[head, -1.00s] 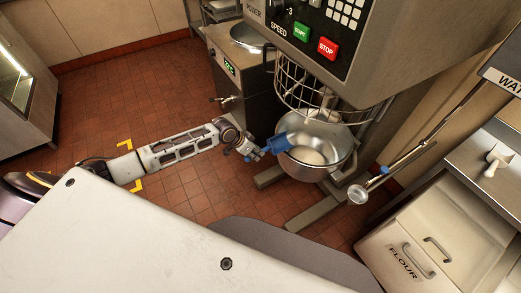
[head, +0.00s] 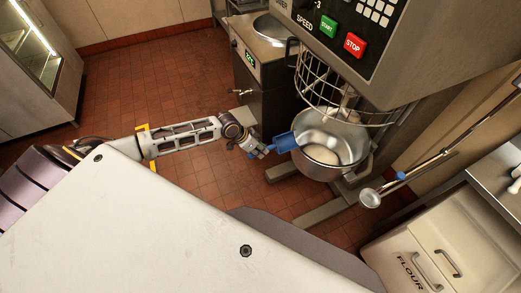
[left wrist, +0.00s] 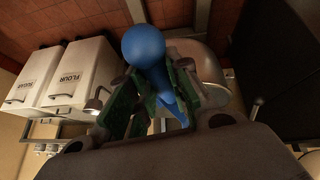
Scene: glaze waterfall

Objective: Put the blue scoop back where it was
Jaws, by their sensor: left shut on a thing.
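The blue scoop (head: 284,142) is in my left gripper (head: 259,150), which is shut on it. The scoop's wide end is beside the left rim of the steel mixing bowl (head: 312,168); I cannot tell whether they touch. Pale contents lie in the bottom of the bowl. In the left wrist view the scoop (left wrist: 147,50) shows as a rounded blue end and a narrower part between the green-padded fingers (left wrist: 150,100). My right gripper is not in view.
The mixer (head: 400,40) with its wire guard (head: 325,95) hangs over the bowl. A flour bin (head: 400,265) and steel counter (head: 500,180) stand at the lower right. A steel unit (head: 262,70) stands behind. Tiled floor is open at the left.

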